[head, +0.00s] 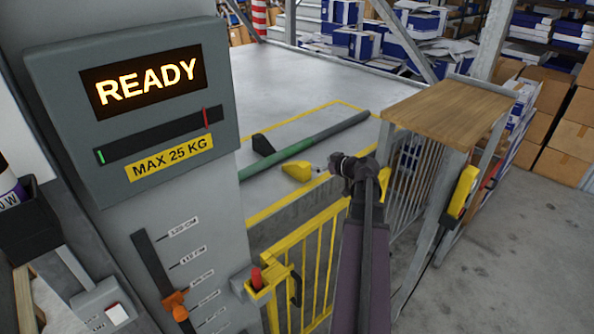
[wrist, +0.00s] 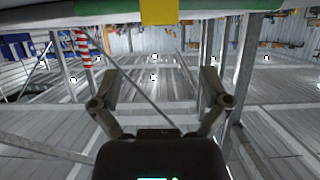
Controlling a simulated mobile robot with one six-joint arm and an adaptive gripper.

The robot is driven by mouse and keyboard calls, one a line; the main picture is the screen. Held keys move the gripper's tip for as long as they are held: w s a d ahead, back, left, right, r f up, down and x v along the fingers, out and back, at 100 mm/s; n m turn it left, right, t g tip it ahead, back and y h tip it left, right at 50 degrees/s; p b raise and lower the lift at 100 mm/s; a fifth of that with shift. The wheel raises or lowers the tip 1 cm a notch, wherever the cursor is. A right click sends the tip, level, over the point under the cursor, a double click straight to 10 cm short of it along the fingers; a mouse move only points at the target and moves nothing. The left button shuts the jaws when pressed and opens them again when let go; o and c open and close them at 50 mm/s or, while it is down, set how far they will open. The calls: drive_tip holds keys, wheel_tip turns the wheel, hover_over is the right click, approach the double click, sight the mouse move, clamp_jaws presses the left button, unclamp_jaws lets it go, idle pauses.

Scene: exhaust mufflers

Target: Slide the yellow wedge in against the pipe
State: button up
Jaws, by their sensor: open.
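The yellow wedge (head: 296,172) lies on the grey platform on the near side of the long green-and-grey pipe (head: 325,136). In the head view it sits close to the pipe; I cannot tell whether they touch. My gripper (head: 328,165) is low over the platform, just right of the wedge and apart from it. In the wrist view my gripper (wrist: 158,82) is open, with nothing between its fingers. A yellow patch, seemingly the wedge (wrist: 158,11), shows at the top edge there, in front of the pipe (wrist: 50,24).
A black wedge (head: 262,145) stands on the pipe's far side. A yellow gate (head: 312,262) and a wooden-topped stand (head: 450,108) flank my arm. A grey control panel (head: 140,95) reading READY stands at the left.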

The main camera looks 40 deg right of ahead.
drive_tip(key=c, duration=0.6)
drive_tip(key=shift+w+a+r+g+p, duration=0.2)
drive_tip(key=shift+g+p, duration=0.2)
drive_tip(key=shift+p, duration=0.3)
drive_tip(key=c, duration=0.7)
drive_tip(key=g+p, duration=0.1)
drive_tip(key=p, duration=0.1)
drive_tip(key=g+p, duration=0.1)
drive_tip(key=shift+w+a+g+y+p, duration=0.15)
drive_tip(key=shift+a+g+y+p, duration=0.15)
drive_tip(key=shift+a+g+p, duration=0.1)
clamp_jaws()
drive_tip(key=shift+s+d+r+g+h+p, duration=0.2)
drive_tip(key=shift+s+g+p, duration=0.25)
drive_tip(key=shift+g+p, duration=0.65)
drive_tip(key=shift+s+d+r+g+h+p, duration=0.15)
drive_tip(key=shift+s+g+h+p, duration=0.2)
drive_tip(key=shift+g+p, duration=0.75)
drive_tip(key=shift+s+d+r+g+h+p, duration=0.15)
drive_tip(key=shift+s+g+p, duration=0.35)
drive_tip(key=shift+g+p, duration=0.55)
drive_tip(key=shift+f, duration=0.15)
